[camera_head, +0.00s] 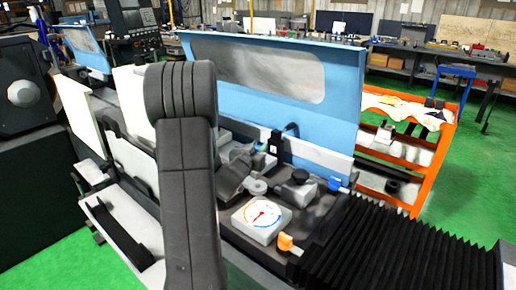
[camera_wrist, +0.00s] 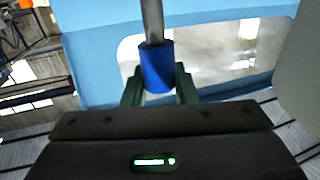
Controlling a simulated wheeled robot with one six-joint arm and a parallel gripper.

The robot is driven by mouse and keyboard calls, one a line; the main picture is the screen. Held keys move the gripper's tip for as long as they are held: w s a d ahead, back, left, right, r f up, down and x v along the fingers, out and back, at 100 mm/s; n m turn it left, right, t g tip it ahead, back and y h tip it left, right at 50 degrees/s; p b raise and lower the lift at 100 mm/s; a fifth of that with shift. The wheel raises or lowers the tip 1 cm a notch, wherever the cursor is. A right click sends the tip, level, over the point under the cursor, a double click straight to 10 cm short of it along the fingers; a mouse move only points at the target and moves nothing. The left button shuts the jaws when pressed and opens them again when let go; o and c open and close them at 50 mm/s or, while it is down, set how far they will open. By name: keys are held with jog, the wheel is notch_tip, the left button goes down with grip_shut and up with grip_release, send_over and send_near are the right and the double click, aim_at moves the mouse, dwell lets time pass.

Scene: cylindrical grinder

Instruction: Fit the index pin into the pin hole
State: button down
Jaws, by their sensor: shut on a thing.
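In the wrist view my gripper (camera_wrist: 158,82) is shut on the index pin (camera_wrist: 153,22), which has a blue collar and a grey metal shaft. The two greenish fingers stand either side of the blue collar. The shaft runs up out of the top of the picture, so its far end is out of view. In the head view my dark arm crosses the middle, and I cannot make out the gripper or pin there. I cannot pick out the pin hole in either view.
A blue machine guard (camera_head: 275,75) with a window stands behind the machine table. On the table are a white dial gauge (camera_head: 261,219), an orange knob (camera_head: 286,242) and a black knob (camera_head: 300,176). Black bellows (camera_head: 400,250) lie at right. An orange cart (camera_head: 410,150) stands behind.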

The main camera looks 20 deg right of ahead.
jog(key=shift+f+b, duration=0.15)
jog(key=shift+b, duration=0.2)
notch_tip(320, 180, down, 6)
jog(key=b, duration=0.5)
jog(key=shift+r, duration=0.25)
jog(key=shift+b, duration=0.7)
dwell(1.1)
jog(key=shift+f+b, duration=1.1)
jog(key=shift+f, duration=0.05)
jog(key=shift+r, duration=0.25)
jog(key=shift+r+p, duration=0.55)
jog(key=shift+r, duration=0.15)
jog(key=shift+b, duration=0.45)
dwell(1.3)
jog(key=shift+f+b, duration=0.8)
jog(key=shift+f, duration=0.15)
